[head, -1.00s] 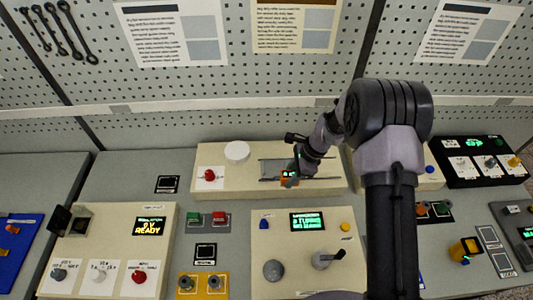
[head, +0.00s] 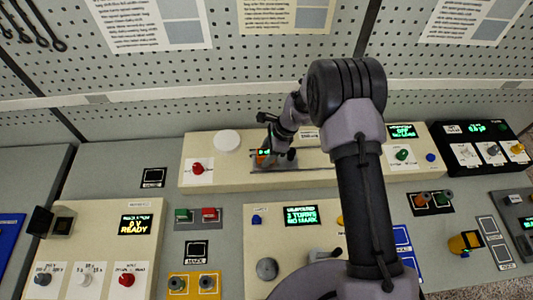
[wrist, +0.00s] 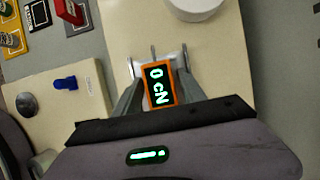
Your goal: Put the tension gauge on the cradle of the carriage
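The tension gauge is a small orange block with a green-lit display reading 0 cN in the wrist view (wrist: 159,86). It also shows in the head view (head: 262,158). My gripper (wrist: 158,88) has its grey fingers on either side of the gauge and appears shut on it. The grey carriage (head: 288,165) sits on the long cream unit, directly under my gripper. In the wrist view, pale upright prongs of the cradle (wrist: 154,50) show just beyond the gauge. Whether the gauge touches the cradle is hidden.
A red knob (head: 197,168) and a white round disc (head: 227,140) stand left of the carriage. A front panel reads 3 turns, no mark (head: 301,215). My arm covers part of the right side. A perforated wall rises behind.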

